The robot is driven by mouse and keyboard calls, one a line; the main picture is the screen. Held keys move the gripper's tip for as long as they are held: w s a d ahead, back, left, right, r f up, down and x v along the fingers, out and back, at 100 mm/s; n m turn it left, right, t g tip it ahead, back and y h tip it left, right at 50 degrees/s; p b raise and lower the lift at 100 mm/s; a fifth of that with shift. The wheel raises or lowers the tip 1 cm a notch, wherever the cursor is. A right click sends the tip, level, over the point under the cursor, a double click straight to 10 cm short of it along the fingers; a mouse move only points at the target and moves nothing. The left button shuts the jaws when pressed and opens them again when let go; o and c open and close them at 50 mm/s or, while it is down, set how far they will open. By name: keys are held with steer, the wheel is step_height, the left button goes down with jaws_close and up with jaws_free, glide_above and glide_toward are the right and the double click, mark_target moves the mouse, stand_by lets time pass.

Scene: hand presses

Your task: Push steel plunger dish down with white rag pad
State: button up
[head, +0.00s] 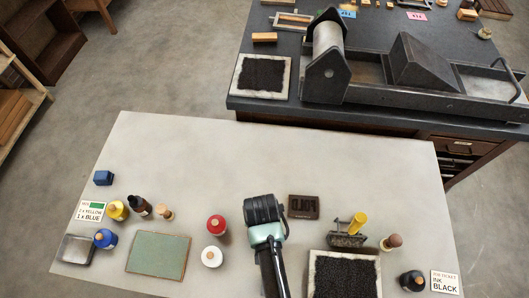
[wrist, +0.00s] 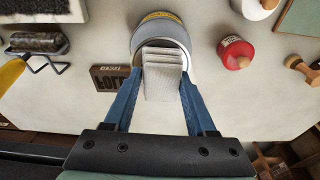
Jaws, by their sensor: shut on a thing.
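My gripper (wrist: 163,72) is shut on the white rag pad (wrist: 162,84), a folded pale block between its two blue fingers in the wrist view. The steel plunger dish (wrist: 163,27) is a round grey can with a yellow label, just past the fingertips. The far end of the pad overlaps the dish's near side and covers part of it. I cannot tell whether pad and dish touch. In the head view my dark wrist hides the pad, the fingertips and the dish.
A red bottle (head: 216,224) and a white bottle (head: 211,257) stand left of my arm. A dark FOLD block (head: 303,206), a brayer (head: 348,236) and a black-inked slab (head: 345,277) lie to the right. The far part of the pale table (head: 270,150) is clear.

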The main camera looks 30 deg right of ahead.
steer(key=shift+s+f+b, duration=0.1)
steer(key=shift+f+b, duration=0.25)
steer(key=shift+f, duration=0.55)
stand_by(1.9)
steer(key=shift+r, duration=0.1)
step_height(320, 180, up, 7)
steer(key=p, duration=0.7)
stand_by(0.6)
